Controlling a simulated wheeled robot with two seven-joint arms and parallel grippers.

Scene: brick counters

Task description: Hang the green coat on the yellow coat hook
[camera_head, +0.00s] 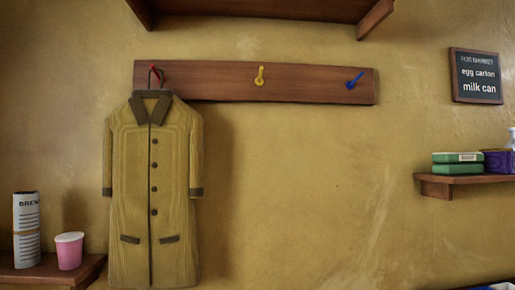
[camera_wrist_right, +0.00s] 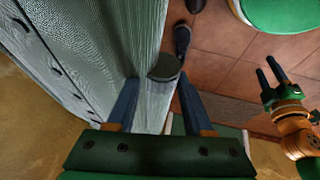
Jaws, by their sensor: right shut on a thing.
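The yellow coat hook (camera_head: 260,75) is the middle peg on the wooden rail (camera_head: 220,84) in the head view, and it is bare. My right gripper (camera_wrist_right: 158,80) is shut on the pale grey-green coat (camera_wrist_right: 90,50) in the right wrist view. The coat's ribbed cloth and a dark end piece lie between the blue fingers, and a row of buttons shows at the left. Most of the coat is hidden or out of frame. My left gripper (camera_wrist_right: 265,64) shows at the right of that view, empty, with its fingers apart. Neither gripper shows in the head view.
An olive-yellow coat (camera_head: 152,190) hangs on the red hook (camera_head: 155,73), left of the yellow one. The blue hook (camera_head: 355,80) is bare. A shelf (camera_head: 330,10) juts out above the rail. The wall below the yellow and blue hooks is clear.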

